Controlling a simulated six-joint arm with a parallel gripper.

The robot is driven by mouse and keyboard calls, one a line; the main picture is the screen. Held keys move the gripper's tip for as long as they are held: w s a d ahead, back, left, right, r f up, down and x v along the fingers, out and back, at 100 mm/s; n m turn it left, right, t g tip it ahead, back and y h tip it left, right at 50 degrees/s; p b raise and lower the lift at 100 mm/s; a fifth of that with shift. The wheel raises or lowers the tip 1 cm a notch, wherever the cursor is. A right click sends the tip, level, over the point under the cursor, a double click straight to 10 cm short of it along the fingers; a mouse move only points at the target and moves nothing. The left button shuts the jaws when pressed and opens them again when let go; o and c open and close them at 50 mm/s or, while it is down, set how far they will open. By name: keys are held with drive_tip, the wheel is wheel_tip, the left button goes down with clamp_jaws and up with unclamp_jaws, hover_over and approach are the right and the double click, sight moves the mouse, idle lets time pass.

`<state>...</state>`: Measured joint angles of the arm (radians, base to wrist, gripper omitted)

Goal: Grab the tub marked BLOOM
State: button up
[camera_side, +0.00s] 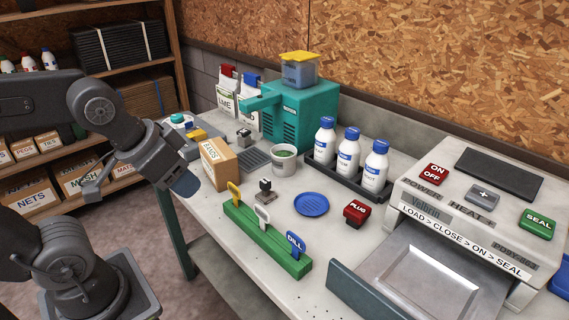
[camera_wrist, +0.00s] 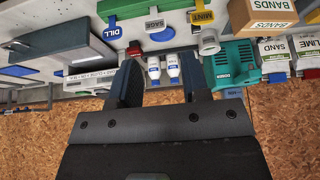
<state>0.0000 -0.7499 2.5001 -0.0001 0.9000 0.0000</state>
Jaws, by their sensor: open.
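Three white bottles with blue caps stand upright in a black tray (camera_side: 334,174) at the back middle of the bench: a left bottle (camera_side: 324,142), a middle bottle (camera_side: 347,153) and a right bottle (camera_side: 375,168). Their blue labels are too small to read with certainty, so I cannot tell which is marked BLOOM. My gripper (camera_side: 186,184) is off the bench's left front edge, well apart from the bottles. In the upside-down wrist view its open fingers (camera_wrist: 158,66) frame two bottles in the distance, with nothing held.
A teal machine (camera_side: 290,115) is behind left, a sealer (camera_side: 470,225) right.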

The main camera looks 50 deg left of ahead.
drive_tip(key=shift+o, duration=0.4)
drive_tip(key=o, duration=1)
drive_tip(key=w+a+r+n+g+y, duration=0.15)
drive_tip(key=w+r+n, duration=0.25)
drive_tip(key=w, duration=0.7)
drive_tip(key=n+g+y, duration=0.1)
drive_tip(key=n+g, duration=0.2)
drive_tip(key=n, duration=0.6)
hover_over(284, 161)
drive_tip(key=w, duration=0.1)
drive_tip(key=s+d+f+x, duration=0.1)
drive_tip(key=d+x, duration=0.1)
drive_tip(key=x, duration=0.8)
drive_tip(key=shift+n, duration=0.3)
drive_tip(key=shift+w+x, duration=0.1)
drive_tip(key=shift+x, duration=3.25)
drive_tip(key=shift+w+x, duration=0.15)
drive_tip(key=shift+x, duration=3.15)
